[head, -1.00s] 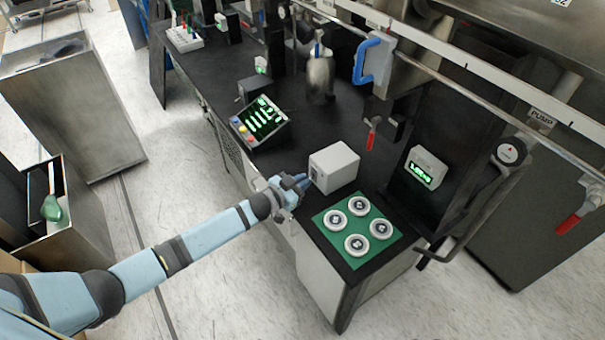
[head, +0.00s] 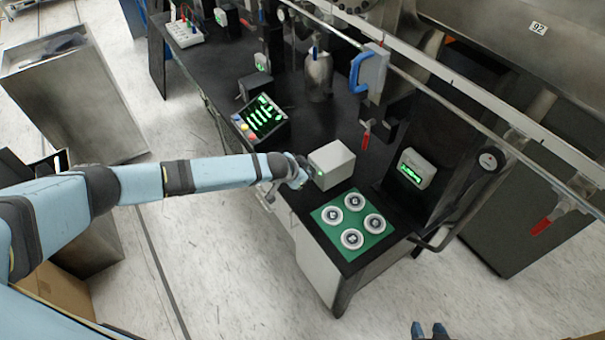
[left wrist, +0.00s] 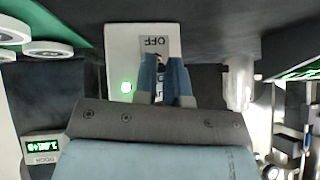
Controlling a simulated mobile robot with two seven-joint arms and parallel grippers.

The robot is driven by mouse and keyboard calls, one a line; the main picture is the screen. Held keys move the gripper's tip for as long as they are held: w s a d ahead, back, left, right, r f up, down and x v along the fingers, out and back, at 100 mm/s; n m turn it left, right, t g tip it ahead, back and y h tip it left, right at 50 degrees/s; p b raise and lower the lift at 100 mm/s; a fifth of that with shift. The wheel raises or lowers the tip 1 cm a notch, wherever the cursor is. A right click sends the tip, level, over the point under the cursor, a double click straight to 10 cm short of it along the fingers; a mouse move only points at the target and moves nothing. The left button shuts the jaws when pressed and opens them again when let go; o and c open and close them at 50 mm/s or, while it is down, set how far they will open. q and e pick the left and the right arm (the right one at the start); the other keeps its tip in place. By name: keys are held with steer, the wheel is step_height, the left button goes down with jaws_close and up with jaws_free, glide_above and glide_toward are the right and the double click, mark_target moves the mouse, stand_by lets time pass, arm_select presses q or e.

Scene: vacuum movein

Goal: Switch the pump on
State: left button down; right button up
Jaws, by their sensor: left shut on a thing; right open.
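A pale switch box (head: 334,165) stands on the black bench, beside a green mat. My left gripper (head: 300,171) is at the box's left face. In the left wrist view the box face (left wrist: 120,50) carries an OFF label (left wrist: 155,43), seen upside down, and a lit green lamp (left wrist: 127,87). There the blue fingers of my left gripper (left wrist: 163,75) are closed around a small switch lever (left wrist: 159,66). A second label between the fingers is mostly hidden. The lever's exact tilt is hard to tell. My right gripper (head: 430,331) shows only its two blue fingertips, apart and empty.
The green mat (head: 340,196) holds several round metal flanges. A gauge box with a green readout (head: 416,168) stands to the right. A sloped control panel (head: 262,118) and a red-handled valve (head: 366,136) are behind. Open floor lies in front.

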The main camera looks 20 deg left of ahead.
stand_by(0.5)
arm_select(q)
steer(key=c, duration=1.2)
jaws_free()
steer(key=shift+r, duration=0.1)
steer(key=b+v, duration=0.1)
steer(key=v, duration=1.2)
steer(key=shift+r+b, duration=0.35)
steer(key=shift+b, duration=0.05)
steer(key=shift+s, duration=0.15)
steer(key=shift+f, duration=0.1)
